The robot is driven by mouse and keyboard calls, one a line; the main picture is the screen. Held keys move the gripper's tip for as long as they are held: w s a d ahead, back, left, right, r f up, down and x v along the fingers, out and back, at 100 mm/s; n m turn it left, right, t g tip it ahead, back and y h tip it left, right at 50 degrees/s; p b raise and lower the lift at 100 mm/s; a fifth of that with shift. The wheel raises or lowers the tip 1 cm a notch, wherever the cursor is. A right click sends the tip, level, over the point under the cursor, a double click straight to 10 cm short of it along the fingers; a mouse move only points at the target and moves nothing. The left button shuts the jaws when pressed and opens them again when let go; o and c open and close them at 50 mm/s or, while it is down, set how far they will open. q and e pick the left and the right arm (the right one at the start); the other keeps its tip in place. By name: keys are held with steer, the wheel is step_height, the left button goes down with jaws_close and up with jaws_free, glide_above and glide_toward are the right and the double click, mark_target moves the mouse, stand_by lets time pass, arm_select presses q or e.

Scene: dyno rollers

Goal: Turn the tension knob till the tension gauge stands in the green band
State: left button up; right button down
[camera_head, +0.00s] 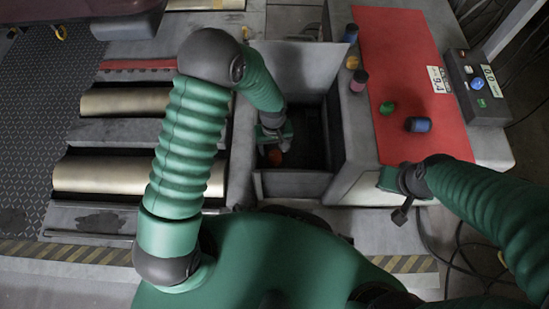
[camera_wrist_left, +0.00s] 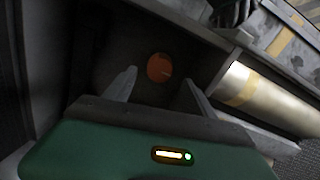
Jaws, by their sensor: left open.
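An orange-red round knob (camera_wrist_left: 159,67) shows in the left wrist view, in a dark recess ahead of my left gripper (camera_wrist_left: 158,86). The fingers are spread, one on each side of the knob in the picture, and hold nothing; I cannot tell how far the knob is from them. I cannot make out a tension gauge.
Grey pit walls (camera_head: 292,184) stand close around my left gripper. Metal rollers (camera_head: 120,174) lie to the left. The red mat (camera_head: 400,45) holds several small coloured items and a numbered label (camera_head: 438,79). A dark control box (camera_head: 478,88) is at the right, with loose cables below.

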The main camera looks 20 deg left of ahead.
arm_select(q)
step_height(320, 180, down, 6)
steer(key=b, duration=0.2)
steer(key=shift+d+r+b, duration=0.1)
steer(key=shift+r+b, duration=0.05)
steer(key=shift+b, duration=0.15)
steer(key=shift+f, duration=0.25)
arm_select(e)
step_height(320, 180, down, 4)
steer(key=shift+r, duration=0.1)
arm_select(q)
steer(key=c, duration=1.4)
